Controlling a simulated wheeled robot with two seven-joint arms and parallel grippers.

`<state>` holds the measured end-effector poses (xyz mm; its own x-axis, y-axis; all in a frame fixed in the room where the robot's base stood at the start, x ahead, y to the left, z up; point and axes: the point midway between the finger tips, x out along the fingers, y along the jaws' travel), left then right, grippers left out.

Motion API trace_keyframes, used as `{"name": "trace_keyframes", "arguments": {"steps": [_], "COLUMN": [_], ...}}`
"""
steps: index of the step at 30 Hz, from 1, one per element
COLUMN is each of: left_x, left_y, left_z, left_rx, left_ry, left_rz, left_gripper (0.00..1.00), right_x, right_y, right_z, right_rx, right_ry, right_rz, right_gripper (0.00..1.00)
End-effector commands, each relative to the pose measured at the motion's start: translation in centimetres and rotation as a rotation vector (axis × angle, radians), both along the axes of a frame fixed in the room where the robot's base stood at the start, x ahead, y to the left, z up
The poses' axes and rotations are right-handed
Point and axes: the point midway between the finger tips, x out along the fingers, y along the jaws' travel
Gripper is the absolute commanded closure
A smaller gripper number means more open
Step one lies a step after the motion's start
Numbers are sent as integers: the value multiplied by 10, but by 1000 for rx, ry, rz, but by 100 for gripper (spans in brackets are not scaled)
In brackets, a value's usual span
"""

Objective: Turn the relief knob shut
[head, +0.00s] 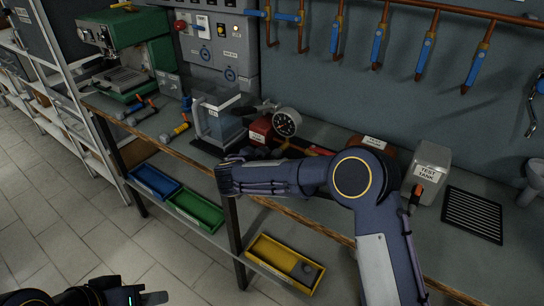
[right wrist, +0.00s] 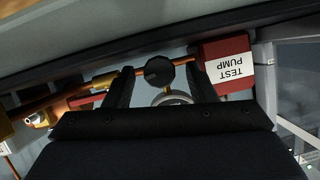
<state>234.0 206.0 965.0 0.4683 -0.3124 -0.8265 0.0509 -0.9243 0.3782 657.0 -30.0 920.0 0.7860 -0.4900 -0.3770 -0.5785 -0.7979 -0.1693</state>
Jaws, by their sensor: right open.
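A dark, many-sided knob (right wrist: 158,72), which I take to be the relief knob, sits on a copper pipe in the right wrist view. My right gripper (right wrist: 160,76) is open, with one finger on each side of the knob and visible gaps between. I cannot tell how deep the knob lies between the fingers. In the head view my right arm reaches left across the bench and hides the knob and fingertips. My left gripper (head: 135,298) is low at the bottom left, away from the bench, partly cut off; its opening is unclear.
A red test pump block (right wrist: 222,65) is close beside one finger. A round gauge (head: 287,122) stands behind my right forearm. A clear container (head: 220,125) is left of it. A grey test tank (head: 428,168) is at the right. Tools (head: 378,45) hang along the back wall.

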Motion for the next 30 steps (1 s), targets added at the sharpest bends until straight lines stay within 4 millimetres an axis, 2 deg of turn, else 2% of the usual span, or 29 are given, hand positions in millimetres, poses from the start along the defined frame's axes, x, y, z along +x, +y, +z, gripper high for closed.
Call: {"name": "trace_keyframes", "arguments": {"steps": [3,13,17,24,30], "left_x": [0,0,0,0,0], "left_y": [0,0,0,0,0], "left_z": [0,0,-7,-49,-59], "left_rx": [0,0,0,0,0], "left_ry": [0,0,0,0,0], "left_rz": [0,0,0,0,0], "left_gripper": [65,65,65,65,65], "right_x": [0,0,0,1,2], "right_y": [0,0,0,3,4], "right_z": [0,0,-3,-7,-3], "right_rx": [0,0,-14,-176,-339], "right_ry": [0,0,8,121,244], "right_rz": [0,-1,-1,-2,-3], "right_gripper": [51,93,93,93,93]}}
